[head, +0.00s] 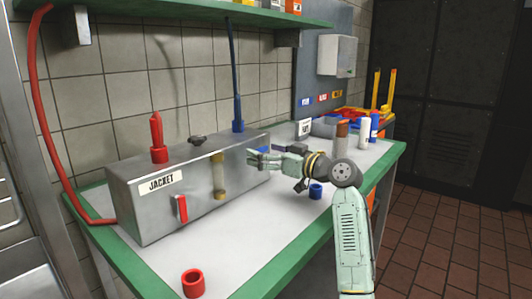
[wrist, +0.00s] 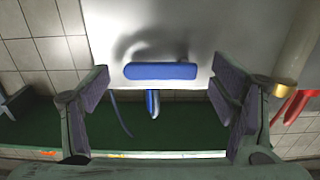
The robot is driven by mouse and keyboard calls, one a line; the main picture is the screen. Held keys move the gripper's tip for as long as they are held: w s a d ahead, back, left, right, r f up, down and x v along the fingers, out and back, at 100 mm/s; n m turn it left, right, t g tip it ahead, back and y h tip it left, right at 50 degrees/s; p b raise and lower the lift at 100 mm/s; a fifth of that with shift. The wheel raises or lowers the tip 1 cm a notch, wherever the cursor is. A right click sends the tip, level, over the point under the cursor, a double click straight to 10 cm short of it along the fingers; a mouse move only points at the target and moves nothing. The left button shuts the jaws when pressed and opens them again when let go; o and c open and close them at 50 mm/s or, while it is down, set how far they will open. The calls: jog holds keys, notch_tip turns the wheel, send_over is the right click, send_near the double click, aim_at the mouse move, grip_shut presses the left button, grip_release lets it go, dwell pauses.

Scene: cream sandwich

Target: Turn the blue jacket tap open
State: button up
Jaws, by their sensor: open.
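The blue tap handle (wrist: 160,71) is a rounded bar on the grey face of the metal JACKET box (head: 142,212). In the wrist view it lies level across the picture, between my two fingers, with a gap at each end. In the head view only a small blue part (head: 257,150) shows above my fingers, near the box's right end. My gripper (head: 254,160) is open and empty in front of that end, and it also shows in the wrist view (wrist: 160,95). I cannot tell the distance from the fingertips to the handle.
A red tap handle (head: 181,208) stands upright on the box's left part, beside a sight tube (head: 218,177). A blue ring (head: 316,190) lies below my wrist and a red cup (head: 193,283) at the front. Bottles (head: 364,133) stand behind. The front bench top is mostly clear.

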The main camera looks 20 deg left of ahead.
jog(key=shift+c, duration=0.4)
jog(key=c, duration=1.1)
jog(key=shift+m, duration=0.3)
jog(key=m+p, duration=0.4)
jog(key=m, duration=0.1)
jog(key=s+f+m+p, duration=0.1)
jog(key=m+p, duration=0.4)
jog(key=m, duration=0.1)
jog(key=s+f+m+p, duration=0.1)
jog(key=m+p, duration=0.3)
jog(key=m, duration=0.2)
jog(key=shift+s+a+f+p, duration=0.2)
jog(key=shift+a+p, duration=0.1)
jog(key=shift+a, duration=0.1)
jog(key=shift+m, duration=0.3)
